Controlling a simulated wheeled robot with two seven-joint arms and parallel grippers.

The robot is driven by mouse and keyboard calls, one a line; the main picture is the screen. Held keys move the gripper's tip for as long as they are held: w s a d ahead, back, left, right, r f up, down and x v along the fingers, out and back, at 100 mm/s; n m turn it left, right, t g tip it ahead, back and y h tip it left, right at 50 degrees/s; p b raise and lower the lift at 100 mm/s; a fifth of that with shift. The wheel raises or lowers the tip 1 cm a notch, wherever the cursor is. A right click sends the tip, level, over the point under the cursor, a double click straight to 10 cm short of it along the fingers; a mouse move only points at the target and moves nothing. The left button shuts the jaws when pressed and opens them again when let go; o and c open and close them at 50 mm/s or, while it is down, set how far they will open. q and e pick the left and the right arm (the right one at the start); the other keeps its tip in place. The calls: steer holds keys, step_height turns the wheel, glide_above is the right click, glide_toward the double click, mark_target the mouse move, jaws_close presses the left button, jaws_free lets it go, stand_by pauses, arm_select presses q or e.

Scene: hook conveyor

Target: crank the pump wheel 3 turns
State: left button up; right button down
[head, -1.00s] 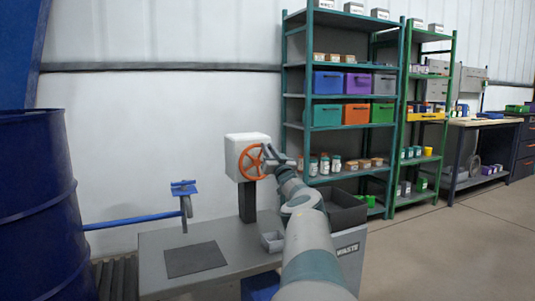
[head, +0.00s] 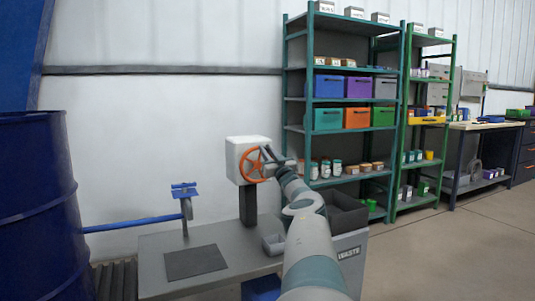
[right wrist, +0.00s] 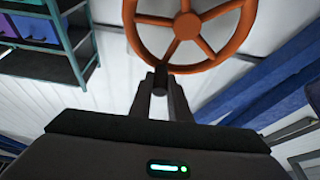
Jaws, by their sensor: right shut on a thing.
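The orange spoked pump wheel (head: 252,165) is mounted on the front of a white box (head: 238,147) on a dark post, at the back of the grey bench. My right gripper (head: 266,154) is at the upper right part of the wheel's rim. In the right wrist view the wheel (right wrist: 187,26) fills the top middle. There my right gripper's fingers (right wrist: 160,88) are closed around a dark handle peg (right wrist: 159,80) at the rim. The peg is mostly hidden between the fingers. My left gripper is not in view.
The grey bench (head: 150,250) holds a dark mat (head: 195,262) and a small grey tray (head: 272,244). A blue stand (head: 184,191) is at left, near a blue drum (head: 35,210). Shelves (head: 343,131) stand behind.

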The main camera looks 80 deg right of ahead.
steer(key=shift+w+a+n+t+y, duration=0.25)
steer(key=shift+w+n+t, duration=0.1)
steer(key=shift+n, duration=0.4)
steer(key=shift+w+a+n+t+y, duration=0.2)
steer(key=shift+w+n+t+y, duration=0.1)
steer(key=shift+n, duration=0.45)
steer(key=c, duration=1.7)
jaws_free()
steer(key=shift+s+r, duration=0.1)
steer(key=shift+o, duration=0.2)
steer(key=shift+s+r, duration=0.1)
steer(key=shift+r, duration=0.05)
